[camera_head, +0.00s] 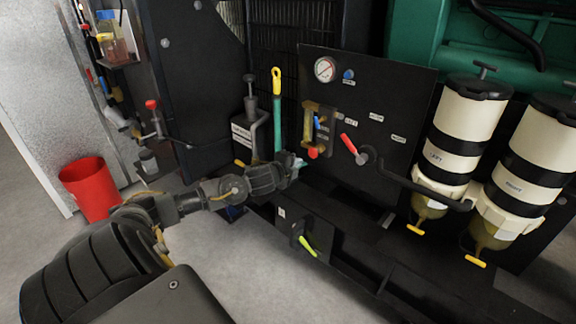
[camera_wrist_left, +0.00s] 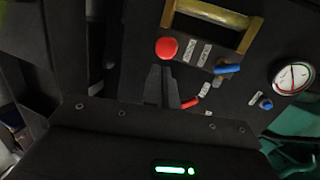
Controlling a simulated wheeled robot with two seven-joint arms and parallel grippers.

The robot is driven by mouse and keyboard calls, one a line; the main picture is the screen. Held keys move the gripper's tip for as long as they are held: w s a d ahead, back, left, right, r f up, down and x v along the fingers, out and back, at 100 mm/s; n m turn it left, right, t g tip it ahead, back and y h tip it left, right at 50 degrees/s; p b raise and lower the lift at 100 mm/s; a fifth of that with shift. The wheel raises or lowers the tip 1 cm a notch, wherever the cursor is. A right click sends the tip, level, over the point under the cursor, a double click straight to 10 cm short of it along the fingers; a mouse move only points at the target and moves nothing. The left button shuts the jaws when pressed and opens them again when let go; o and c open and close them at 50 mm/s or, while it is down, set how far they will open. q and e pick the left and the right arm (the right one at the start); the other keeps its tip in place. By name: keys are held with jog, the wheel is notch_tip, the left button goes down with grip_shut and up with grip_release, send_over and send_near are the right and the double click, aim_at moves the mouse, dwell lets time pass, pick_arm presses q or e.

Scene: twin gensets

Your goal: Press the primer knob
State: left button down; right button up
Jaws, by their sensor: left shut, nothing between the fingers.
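A round red knob (camera_head: 313,152) sits at the lower end of a brass frame on the black panel. It shows larger in the left wrist view (camera_wrist_left: 166,47). A black plunger knob (camera_head: 249,79) tops a labelled pump-like unit left of the panel. No readable label tells me which one is the primer knob. My left gripper (camera_head: 297,163) is shut and empty, in front of the panel's lower left, just below and left of the red knob. In the left wrist view, its dark fingers (camera_wrist_left: 161,72) end close beneath the red knob; contact cannot be told. My right gripper is out of view.
The panel (camera_head: 400,92) carries a gauge (camera_head: 324,69), a blue knob (camera_head: 348,74) and a red-handled lever (camera_head: 348,143). Two white-and-black filters (camera_head: 464,125) stand at right. A red bin (camera_head: 90,189) stands at left. A yellow-green handle (camera_head: 307,245) projects below my left gripper.

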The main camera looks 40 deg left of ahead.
pick_arm(q)
jog(key=shift+v, duration=2)
jog(key=s+d+f+n+g, duration=0.25)
jog(key=s+f, duration=0.25)
jog(key=f, duration=0.6)
jog(key=s+d+f+n+g, duration=0.25)
jog(key=s+d+f, duration=0.2)
jog(key=f, duration=0.65)
jog(key=s+d+f+n+g, duration=0.25)
jog(key=s+f, duration=0.35)
jog(key=f, duration=0.5)
jog(key=s+d+f+n+g+h, duration=0.1)
jog(key=s+d+f+n+g, duration=0.1)
jog(key=s+d+f, duration=0.5)
jog(key=s+d+f+n+g+h, duration=0.1)
jog(key=s+d+f+n+g, duration=0.2)
jog(key=s+d+f, duration=0.5)
jog(key=s+d+n, duration=0.1)
jog(key=s, duration=0.4)
jog(key=shift+s+d+h, duration=0.25)
jog(key=shift+d+h, duration=0.05)
jog(key=shift+d, duration=0.1)
